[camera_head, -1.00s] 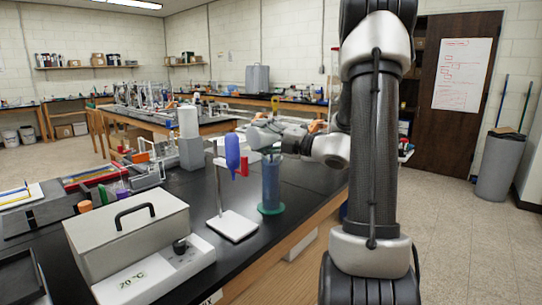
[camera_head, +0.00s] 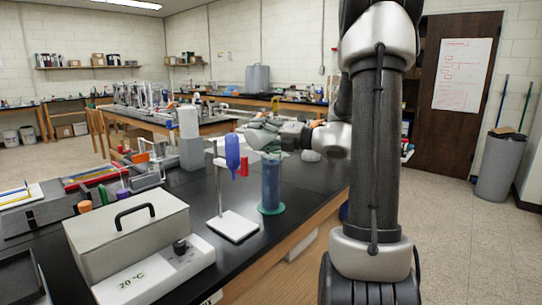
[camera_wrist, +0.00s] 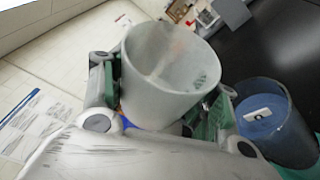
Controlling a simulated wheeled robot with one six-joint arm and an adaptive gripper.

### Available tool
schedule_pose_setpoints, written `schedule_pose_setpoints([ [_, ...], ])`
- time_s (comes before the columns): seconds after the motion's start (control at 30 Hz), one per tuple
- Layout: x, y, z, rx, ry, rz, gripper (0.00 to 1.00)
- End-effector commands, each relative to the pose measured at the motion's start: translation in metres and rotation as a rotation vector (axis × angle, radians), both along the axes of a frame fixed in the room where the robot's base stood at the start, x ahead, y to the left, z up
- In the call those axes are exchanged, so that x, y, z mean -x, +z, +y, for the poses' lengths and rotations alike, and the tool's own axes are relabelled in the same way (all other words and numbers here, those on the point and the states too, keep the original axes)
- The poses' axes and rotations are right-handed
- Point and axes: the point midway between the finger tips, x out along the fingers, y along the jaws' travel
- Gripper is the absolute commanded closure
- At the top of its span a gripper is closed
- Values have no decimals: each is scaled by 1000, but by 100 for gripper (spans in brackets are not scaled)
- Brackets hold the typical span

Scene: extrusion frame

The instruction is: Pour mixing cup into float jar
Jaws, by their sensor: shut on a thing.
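The mixing cup (camera_wrist: 165,80) is a translucent grey-white cup, held in my gripper (camera_wrist: 160,112) between two green-padded fingers in the wrist view. Its mouth faces the camera and the inside looks pale, with a faint streak; I cannot tell how much it holds. The float jar (camera_head: 271,186) is a tall blue cylinder on a green base, standing on the black bench. The wrist view shows the jar (camera_wrist: 272,125) to the right of the cup, with blue liquid and a small white float inside. My gripper (camera_head: 268,139) is just above the jar's top in the head view.
A stand (camera_head: 233,226) with a blue bottle (camera_head: 232,154) and a red clamp is close left of the jar. A grey 20 °C box (camera_head: 128,235) sits at the front left. The bench's right edge is near the jar.

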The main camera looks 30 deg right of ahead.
Motion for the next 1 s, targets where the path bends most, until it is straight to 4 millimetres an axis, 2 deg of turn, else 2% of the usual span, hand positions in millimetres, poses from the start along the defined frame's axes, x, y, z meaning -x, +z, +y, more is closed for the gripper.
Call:
schedule_pose_setpoints([
  [0.27,1,5,3,142,1,-29,59],
  [0.37,2,-2,5,254,1,-54,59],
  [0.47,2,7,6,438,2,-100,59],
  [0.53,3,-4,10,545,4,-119,59],
  [0.73,8,-20,34,843,4,-186,59],
  [1.0,9,21,40,954,2,-214,59],
])
